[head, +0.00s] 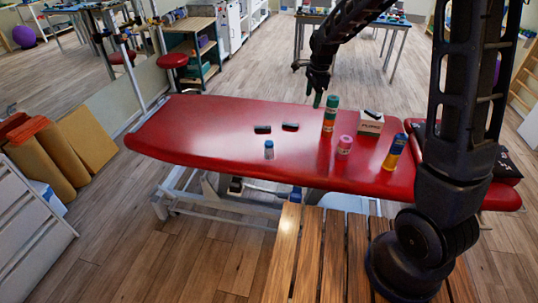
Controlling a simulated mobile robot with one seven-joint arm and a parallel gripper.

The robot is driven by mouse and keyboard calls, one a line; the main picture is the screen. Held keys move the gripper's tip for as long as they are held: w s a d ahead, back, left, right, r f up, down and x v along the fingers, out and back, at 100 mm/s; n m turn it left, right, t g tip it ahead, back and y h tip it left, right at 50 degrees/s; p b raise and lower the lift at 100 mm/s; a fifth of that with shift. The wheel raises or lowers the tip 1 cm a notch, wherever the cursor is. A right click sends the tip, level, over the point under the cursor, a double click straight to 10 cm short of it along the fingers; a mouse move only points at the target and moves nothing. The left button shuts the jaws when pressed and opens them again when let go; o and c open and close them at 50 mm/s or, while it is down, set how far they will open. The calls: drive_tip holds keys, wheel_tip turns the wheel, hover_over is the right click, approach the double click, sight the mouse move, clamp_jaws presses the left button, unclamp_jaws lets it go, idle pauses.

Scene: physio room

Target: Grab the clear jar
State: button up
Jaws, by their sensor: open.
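A small jar (269,152) with a blue lid and a pale body stands upright on the red treatment table (200,130), near its front edge. It looks the most like the clear jar, but it is too small to see whether its body is see-through. My gripper (317,98) hangs over the far side of the table, up and to the right of this jar and apart from it. It is open, and I see nothing held in it. The jar is not hidden by anything.
Right of the jar stand a green-topped cylinder (330,115), a pink container (344,146), a white box (370,122) and a yellow-and-blue bottle (394,152). Two dark small items (262,129) (290,126) lie behind the jar. The table's left half is clear. A slatted wooden surface (310,260) is in front.

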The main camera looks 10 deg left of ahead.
drive_tip(key=a+f+m, duration=0.3)
drive_tip(key=a+f, duration=0.7)
drive_tip(key=m+h, duration=0.1)
drive_tip(key=m, duration=0.1)
hover_over(269, 142)
drive_tip(key=shift+g, duration=0.4)
drive_tip(key=f, duration=0.7)
drive_tip(key=shift+s+d+f, duration=0.2)
drive_tip(key=shift+d+f, duration=0.05)
drive_tip(key=shift+f, duration=0.05)
drive_tip(key=shift+a+f, duration=0.15)
drive_tip(key=shift+f, duration=2.55)
drive_tip(key=shift+a+f, duration=0.1)
drive_tip(key=shift+f, duration=2.6)
drive_tip(key=c, duration=1.1)
drive_tip(key=shift+o, duration=0.2)
drive_tip(key=shift+r, duration=0.1)
